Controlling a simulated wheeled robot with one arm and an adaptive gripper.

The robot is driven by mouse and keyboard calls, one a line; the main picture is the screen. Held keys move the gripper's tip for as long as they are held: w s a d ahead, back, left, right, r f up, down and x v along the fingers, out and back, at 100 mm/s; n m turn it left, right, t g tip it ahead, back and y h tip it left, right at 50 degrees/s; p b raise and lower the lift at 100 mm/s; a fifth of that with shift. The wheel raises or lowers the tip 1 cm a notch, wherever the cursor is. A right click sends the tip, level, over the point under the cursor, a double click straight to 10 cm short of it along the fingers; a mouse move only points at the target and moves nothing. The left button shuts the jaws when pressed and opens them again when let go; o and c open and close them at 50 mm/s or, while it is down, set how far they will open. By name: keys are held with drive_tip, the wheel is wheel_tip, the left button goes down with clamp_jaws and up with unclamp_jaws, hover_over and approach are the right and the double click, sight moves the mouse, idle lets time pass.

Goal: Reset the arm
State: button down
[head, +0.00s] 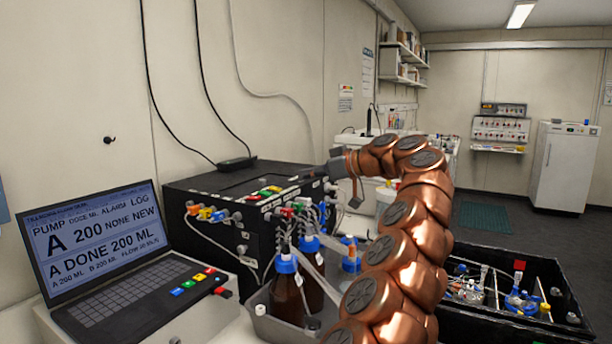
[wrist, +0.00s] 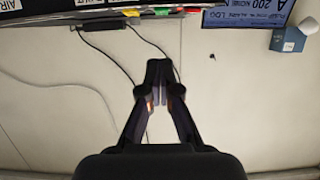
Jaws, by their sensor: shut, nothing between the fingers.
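My copper-coloured arm rises from the bottom middle of the head view and bends left at the top. My gripper (head: 328,170) is at its end, pointing left, and appears over or in front of the right end of a black pump box (head: 225,195); the gap is unclear. In the wrist view my gripper (wrist: 159,68) is shut, with its fingertips together and nothing between them. The wall fills most of that view behind the fingers.
A laptop-like console (head: 95,240) stands at left. Brown bottles with blue caps (head: 286,290) stand in a grey tray (head: 262,322) close to my arm. A black crate (head: 470,325) of labware is at right.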

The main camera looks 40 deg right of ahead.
idle(0.3)
drive_tip(key=a+f+n+g+y, duration=0.1)
drive_tip(key=a+g+y, duration=0.15)
drive_tip(key=a, duration=1.15)
drive_tip(key=a+f+g+y, duration=0.15)
drive_tip(key=a+g, duration=0.25)
drive_tip(key=a, duration=1.1)
drive_tip(key=s+a+f+g+h, duration=0.1)
drive_tip(key=s+a+f+g, duration=0.2)
drive_tip(key=s+a+f, duration=0.4)
drive_tip(key=s+a+f+m+g+h+p, duration=0.1)
drive_tip(key=s+a+f+g+h, duration=0.1)
drive_tip(key=s+a+f, duration=0.3)
drive_tip(key=s+a+f+g+h, duration=0.15)
drive_tip(key=s+f, duration=0.25)
drive_tip(key=s, duration=0.4)
drive_tip(key=s+d+f+m+g+h, duration=0.1)
drive_tip(key=s+d+f+m+h, duration=0.1)
drive_tip(key=s+f, duration=0.4)
drive_tip(key=s+d+f+m+g+h, duration=0.1)
drive_tip(key=s+f, duration=0.5)
drive_tip(key=s, duration=0.6)
drive_tip(key=shift+d+f+m+g+h, duration=0.35)
drive_tip(key=shift+d+h, duration=0.3)
drive_tip(key=shift+d, duration=0.3)
